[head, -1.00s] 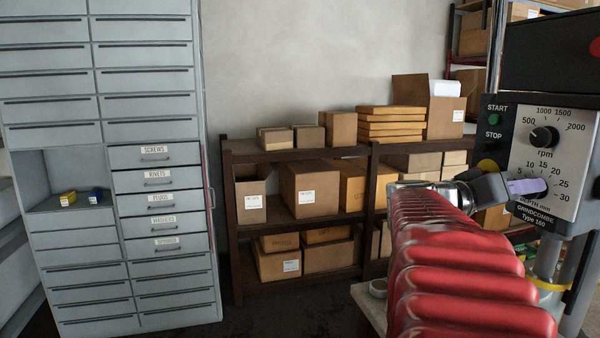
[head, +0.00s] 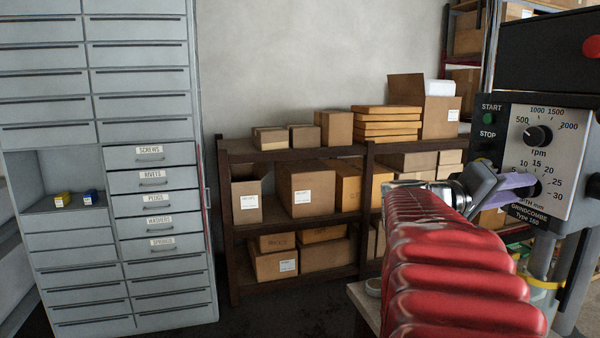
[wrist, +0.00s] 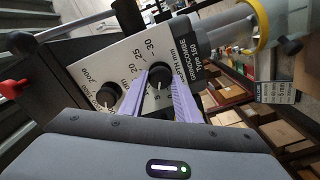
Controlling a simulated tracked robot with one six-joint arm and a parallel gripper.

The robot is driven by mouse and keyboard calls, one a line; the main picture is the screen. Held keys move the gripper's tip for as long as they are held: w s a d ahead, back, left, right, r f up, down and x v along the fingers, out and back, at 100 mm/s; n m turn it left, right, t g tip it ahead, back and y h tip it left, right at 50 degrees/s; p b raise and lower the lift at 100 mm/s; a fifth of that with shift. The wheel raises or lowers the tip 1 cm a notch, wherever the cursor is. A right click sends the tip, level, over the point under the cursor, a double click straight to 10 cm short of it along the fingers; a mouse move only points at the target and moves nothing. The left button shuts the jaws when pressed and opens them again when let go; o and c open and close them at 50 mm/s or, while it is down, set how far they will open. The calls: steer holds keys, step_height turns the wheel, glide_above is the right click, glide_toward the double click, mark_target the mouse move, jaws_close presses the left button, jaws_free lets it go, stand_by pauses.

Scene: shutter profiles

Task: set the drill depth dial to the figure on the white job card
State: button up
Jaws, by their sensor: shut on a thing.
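The depth dial (wrist: 159,75) is a black knob on the white panel of the Grindcombe drill, with figures up to 30 mm around it. My gripper (wrist: 157,82) has its lilac fingers closed on the knob, one on each side. In the head view my gripper (head: 530,186) reaches the dial from the left, and its fingers and hand cover part of the scale. Where the dial's pointer stands I cannot tell.
The rpm knob (head: 537,136) sits just above the depth dial, with the green start button (head: 488,118) to its left. A red knob (head: 592,46) juts out above. Behind stand a shelf of boxes (head: 300,145) and a grey drawer cabinet (head: 150,110).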

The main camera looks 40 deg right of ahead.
steer(key=o, duration=1)
steer(key=shift+v, duration=7)
steer(key=shift+w+d, duration=0.1)
